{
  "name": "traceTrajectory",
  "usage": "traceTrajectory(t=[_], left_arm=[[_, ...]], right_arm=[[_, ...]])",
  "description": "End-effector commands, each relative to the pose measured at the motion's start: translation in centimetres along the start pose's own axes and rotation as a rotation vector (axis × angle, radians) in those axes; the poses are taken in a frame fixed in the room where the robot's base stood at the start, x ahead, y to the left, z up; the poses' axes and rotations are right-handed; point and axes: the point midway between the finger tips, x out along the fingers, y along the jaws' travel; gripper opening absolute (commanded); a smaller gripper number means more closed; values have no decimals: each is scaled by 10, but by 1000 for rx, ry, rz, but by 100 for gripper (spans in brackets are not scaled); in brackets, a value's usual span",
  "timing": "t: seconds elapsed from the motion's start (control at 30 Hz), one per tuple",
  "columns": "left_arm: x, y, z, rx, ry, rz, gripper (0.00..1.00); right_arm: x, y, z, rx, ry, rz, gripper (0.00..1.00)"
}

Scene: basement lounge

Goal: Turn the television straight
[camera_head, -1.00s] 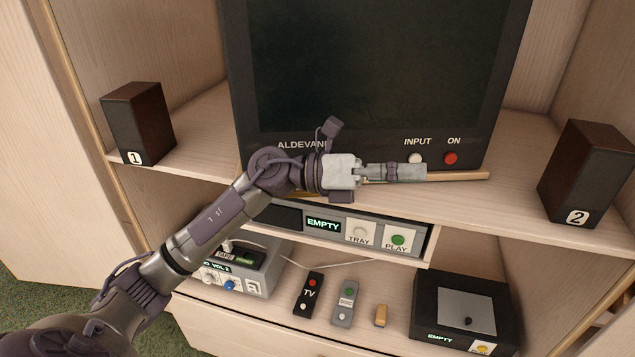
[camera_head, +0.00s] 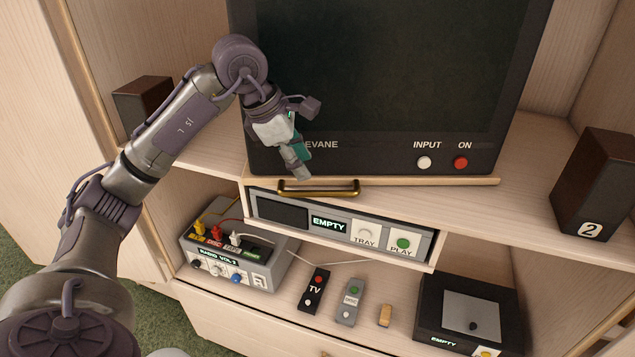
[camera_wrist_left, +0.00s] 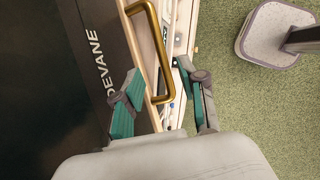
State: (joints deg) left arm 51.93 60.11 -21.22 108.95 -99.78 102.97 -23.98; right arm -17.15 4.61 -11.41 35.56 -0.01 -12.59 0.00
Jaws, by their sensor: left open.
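The television (camera_head: 385,75) is a large black set standing on the upper shelf of the wooden cabinet, on a thin wooden board (camera_head: 440,181). A brass handle (camera_head: 318,188) sticks out at the front of that board, below the set's left part. The handle (camera_wrist_left: 162,48) also shows in the left wrist view, just beyond the fingertips. My left gripper (camera_head: 301,172) points down in front of the television's lower left, close to the handle's left end. In the left wrist view its fingers (camera_wrist_left: 160,88) are apart, with nothing held between them. My right gripper is not in view.
Dark speakers stand at left (camera_head: 143,103) and right (camera_head: 594,185), the right one marked 2. Below are a disc player (camera_head: 290,212), a grey radio box (camera_head: 232,252), remotes (camera_head: 315,291) and a black box (camera_head: 470,310).

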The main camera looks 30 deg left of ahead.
Motion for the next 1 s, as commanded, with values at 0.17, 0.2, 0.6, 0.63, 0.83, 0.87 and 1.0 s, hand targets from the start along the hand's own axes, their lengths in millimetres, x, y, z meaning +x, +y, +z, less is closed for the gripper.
traceTrajectory(t=[0.17,0.2,0.6,0.63,0.83,0.87,1.0], left_arm=[[37,0,1,-1,0,-6,41],[44,0,1,-1,0,-6,41],[81,0,1,0,-2,-1,41],[81,0,1,0,-2,-1,41],[81,0,1,0,-2,0,40],[81,0,1,0,-2,0,35],[81,0,1,0,-2,0,11]], right_arm=[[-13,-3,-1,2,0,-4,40],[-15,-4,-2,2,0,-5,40],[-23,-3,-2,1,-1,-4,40],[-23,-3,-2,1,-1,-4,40],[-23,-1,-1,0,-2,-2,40],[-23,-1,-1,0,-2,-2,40],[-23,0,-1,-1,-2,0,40]])
